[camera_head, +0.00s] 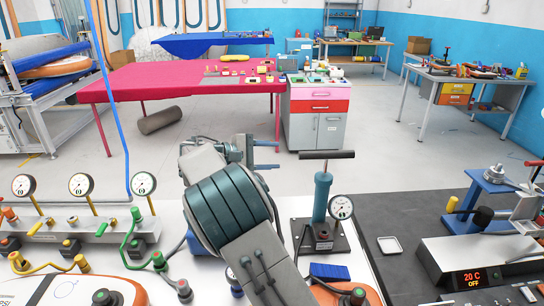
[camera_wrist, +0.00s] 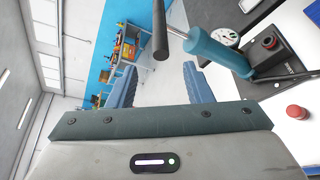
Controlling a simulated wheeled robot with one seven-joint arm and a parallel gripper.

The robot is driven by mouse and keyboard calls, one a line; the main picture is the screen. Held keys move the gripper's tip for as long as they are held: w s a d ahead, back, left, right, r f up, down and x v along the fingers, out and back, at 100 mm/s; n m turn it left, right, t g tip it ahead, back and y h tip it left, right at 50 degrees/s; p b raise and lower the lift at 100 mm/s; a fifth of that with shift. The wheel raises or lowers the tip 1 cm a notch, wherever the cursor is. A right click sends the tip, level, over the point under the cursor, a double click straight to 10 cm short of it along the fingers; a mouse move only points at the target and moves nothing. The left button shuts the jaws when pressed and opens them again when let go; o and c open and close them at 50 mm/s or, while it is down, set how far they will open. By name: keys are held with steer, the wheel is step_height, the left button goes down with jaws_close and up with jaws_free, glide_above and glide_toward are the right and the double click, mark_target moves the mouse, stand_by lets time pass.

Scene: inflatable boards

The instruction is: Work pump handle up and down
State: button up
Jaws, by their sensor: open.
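The pump stands upright on the white bench, with a teal cylinder (camera_head: 322,195) on a dark base (camera_head: 322,238). Its black bar handle (camera_head: 327,155) sits level above the cylinder, with a short length of rod showing. My gripper (camera_head: 273,155) is left of the handle, at about its height in the picture, with its fingers pointing right. In the wrist view my gripper (camera_wrist: 162,78) is open and empty. There the handle (camera_wrist: 160,30) lies beyond the fingertips, apart from them, and the silver rod and teal cylinder (camera_wrist: 218,52) run off to the right.
A round gauge (camera_head: 341,207) is beside the pump. A blue block (camera_head: 329,271) lies in front of its base. Several gauges and hoses fill the bench's left side. A heater unit (camera_head: 475,262) and a blue stand (camera_head: 487,200) are at right. The space above the bench around the handle is clear.

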mark_target(311, 155)
steer(key=shift+d, duration=0.1)
steer(key=w+d+r+m+g+h+p, duration=0.1)
steer(key=w+d+m+g, duration=0.15)
steer(key=m, duration=0.55)
steer(key=w+d+r+m+g+h+p, duration=0.1)
steer(key=w+d+m+g+p, duration=0.15)
steer(key=m, duration=0.55)
steer(key=a+f+m+h, duration=0.1)
steer(key=a+f+m, duration=0.4)
steer(key=a, duration=0.1)
steer(key=d, duration=0.4)
steer(key=d+p, duration=0.1)
steer(key=d, duration=0.7)
steer(key=shift+s+r, duration=0.1)
steer(key=shift+s, duration=0.2)
steer(key=shift+d+p, duration=0.4)
steer(key=shift+d, duration=0.35)
steer(key=shift+c, duration=0.4)
